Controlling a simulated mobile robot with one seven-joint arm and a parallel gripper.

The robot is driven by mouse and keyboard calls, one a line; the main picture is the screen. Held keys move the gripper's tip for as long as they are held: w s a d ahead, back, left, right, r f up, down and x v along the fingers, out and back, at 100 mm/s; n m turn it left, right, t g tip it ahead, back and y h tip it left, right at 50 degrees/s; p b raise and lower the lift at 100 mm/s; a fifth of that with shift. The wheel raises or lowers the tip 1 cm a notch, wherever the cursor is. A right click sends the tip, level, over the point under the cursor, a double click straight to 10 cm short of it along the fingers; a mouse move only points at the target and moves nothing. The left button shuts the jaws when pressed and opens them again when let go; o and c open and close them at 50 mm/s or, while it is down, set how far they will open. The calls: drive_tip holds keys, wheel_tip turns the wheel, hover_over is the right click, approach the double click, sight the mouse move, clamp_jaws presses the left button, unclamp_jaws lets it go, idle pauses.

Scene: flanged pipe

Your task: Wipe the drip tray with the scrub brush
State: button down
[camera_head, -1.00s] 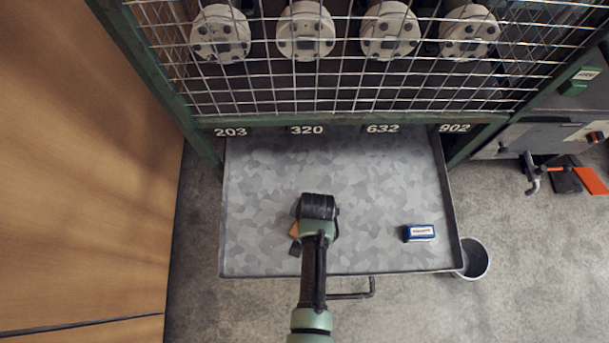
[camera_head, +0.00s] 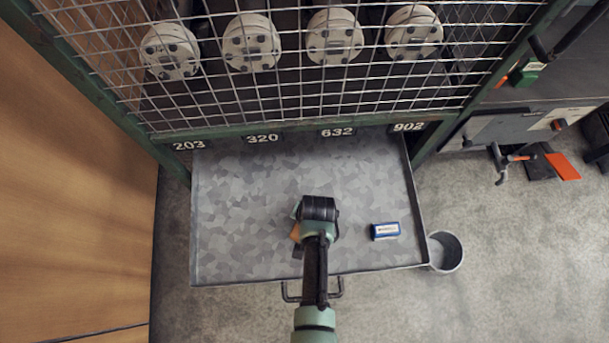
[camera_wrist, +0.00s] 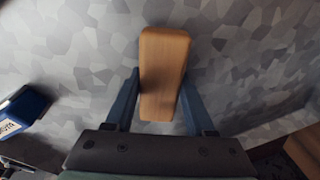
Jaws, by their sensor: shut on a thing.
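The drip tray (camera_head: 240,205) is a wide grey tray with a mottled metal floor and a low rim, below the wire cage. My gripper (camera_wrist: 160,98) is shut on the wooden block of the scrub brush (camera_wrist: 164,70), which sits between the two fingers in the wrist view. In the head view my arm covers most of the brush, and only a bit of orange-brown wood (camera_head: 296,232) shows left of my wrist, over the tray's middle. The bristles are hidden, so I cannot tell whether they touch the tray floor.
A small blue and white box (camera_head: 385,231) lies on the tray to the right of my gripper. A grey bucket (camera_head: 446,251) stands on the floor at the tray's right corner. The cage (camera_head: 300,90) with flanged pipes rises behind. A wooden panel (camera_head: 75,190) stands at left.

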wheel_tip(320, 180, up, 3)
drive_tip(key=shift+a+r+p, duration=0.1)
drive_tip(key=shift+p, duration=0.6)
wheel_tip(320, 180, up, 4)
drive_tip(key=p, duration=0.4)
drive_tip(key=shift+r, duration=0.25)
